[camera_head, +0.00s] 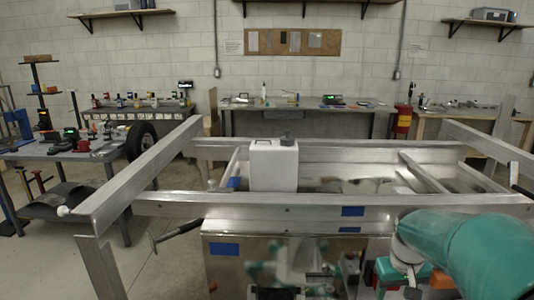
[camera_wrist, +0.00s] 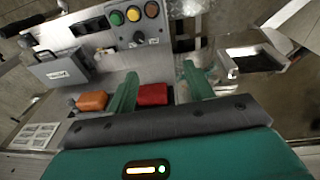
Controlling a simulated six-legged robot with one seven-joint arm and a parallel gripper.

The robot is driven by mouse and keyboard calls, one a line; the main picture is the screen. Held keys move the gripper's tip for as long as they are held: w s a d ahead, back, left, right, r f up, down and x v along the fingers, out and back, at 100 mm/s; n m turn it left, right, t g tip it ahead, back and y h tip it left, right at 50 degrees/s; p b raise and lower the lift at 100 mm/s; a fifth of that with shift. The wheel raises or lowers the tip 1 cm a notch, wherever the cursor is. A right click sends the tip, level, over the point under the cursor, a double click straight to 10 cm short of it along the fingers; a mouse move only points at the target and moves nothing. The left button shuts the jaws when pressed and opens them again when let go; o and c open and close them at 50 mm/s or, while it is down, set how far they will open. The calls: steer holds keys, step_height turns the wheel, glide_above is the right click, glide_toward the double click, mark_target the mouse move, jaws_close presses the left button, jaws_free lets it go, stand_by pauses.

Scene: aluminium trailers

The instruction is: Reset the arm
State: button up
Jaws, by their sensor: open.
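My gripper (camera_wrist: 160,82) shows in the wrist view with its two green fingers spread apart and nothing held between them. A red block (camera_wrist: 152,95) appears in the gap between the fingers, and an orange block (camera_wrist: 92,101) lies left of the left finger; both look apart from the fingers, though the depth is hard to judge. I cannot make out the fingers in the head view.
In the wrist view a panel with coloured buttons (camera_wrist: 133,14) stands beyond the fingers, with a grey case (camera_wrist: 60,69) at left. In the head view a white canister (camera_head: 274,166) stands at the trailer frame. Workbenches line the wall; a tyre (camera_head: 140,140) is at left.

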steer(key=s+a+r+t, duration=0.2)
steer(key=s+a+r, duration=0.2)
steer(key=s+a, duration=0.3)
steer(key=s+a+r+t, duration=0.2)
steer(key=s+a+r, duration=0.2)
steer(key=s+a, duration=0.4)
steer(key=shift+s+r+y, duration=0.15)
steer(key=shift+s+y, duration=0.25)
steer(key=shift+s, duration=0.3)
steer(key=shift+a, duration=0.1)
